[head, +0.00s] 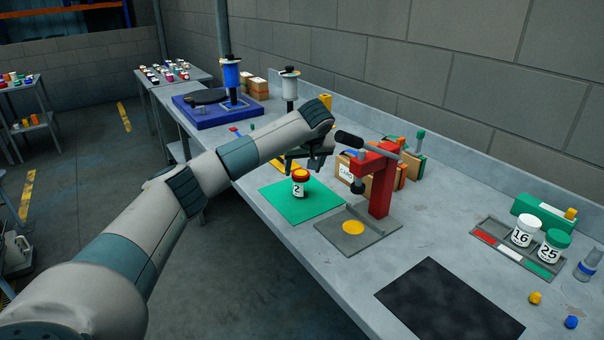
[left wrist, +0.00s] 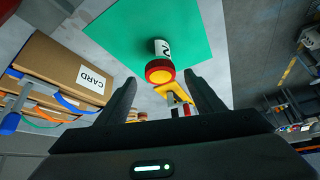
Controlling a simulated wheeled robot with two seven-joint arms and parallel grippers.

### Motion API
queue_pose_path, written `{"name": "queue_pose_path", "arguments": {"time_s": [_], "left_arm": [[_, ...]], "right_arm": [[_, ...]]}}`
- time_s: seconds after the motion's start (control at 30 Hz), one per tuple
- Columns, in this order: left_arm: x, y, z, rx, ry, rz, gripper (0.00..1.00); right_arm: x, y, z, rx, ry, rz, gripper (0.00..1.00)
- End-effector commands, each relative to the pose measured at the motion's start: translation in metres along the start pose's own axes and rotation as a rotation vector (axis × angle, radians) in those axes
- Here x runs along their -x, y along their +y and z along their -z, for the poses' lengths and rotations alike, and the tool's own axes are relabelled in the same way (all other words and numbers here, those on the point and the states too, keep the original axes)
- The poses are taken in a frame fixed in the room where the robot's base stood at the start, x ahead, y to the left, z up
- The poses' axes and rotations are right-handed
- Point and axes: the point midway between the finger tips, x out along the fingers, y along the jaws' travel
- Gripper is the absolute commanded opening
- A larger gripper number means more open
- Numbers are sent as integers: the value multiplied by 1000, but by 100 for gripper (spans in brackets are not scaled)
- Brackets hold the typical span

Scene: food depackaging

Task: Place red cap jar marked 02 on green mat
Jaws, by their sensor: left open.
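The red cap jar (head: 299,184) stands upright on the green mat (head: 285,206). Its label shows a "2"; the rest of the label is turned out of sight. My left gripper (head: 306,161) is just above and behind the jar, open and empty. In the left wrist view the jar's red cap with a yellow top (left wrist: 160,71) lies ahead of the two spread fingers (left wrist: 160,95), apart from them. The green mat (left wrist: 120,35) fills the area around the jar there. My right gripper is not in view.
A red press (head: 382,185) on a grey base stands right of the mat. Boxes, one marked CARD (left wrist: 92,79), stand behind it. Jars marked 16 (head: 524,232) and 25 (head: 552,247) sit on a tray at the right. A black mat (head: 450,300) lies bare in front.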

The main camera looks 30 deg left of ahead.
Motion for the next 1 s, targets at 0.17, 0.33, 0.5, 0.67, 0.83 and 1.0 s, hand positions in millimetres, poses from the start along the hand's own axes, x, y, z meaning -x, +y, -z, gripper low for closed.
{"name": "queue_pose_path", "arguments": {"time_s": [0.17,0.33,0.5,0.67,0.83,1.0], "left_arm": [[31,0,0,1,4,-2,61],[61,0,0,0,4,-2,61],[81,0,0,0,1,-1,61],[89,0,0,1,1,-1,61],[90,0,0,0,0,0,61],[90,0,0,1,0,0,61]], "right_arm": [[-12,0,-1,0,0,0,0],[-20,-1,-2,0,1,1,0],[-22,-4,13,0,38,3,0],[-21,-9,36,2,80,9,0],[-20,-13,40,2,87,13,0],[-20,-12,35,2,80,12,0]]}}
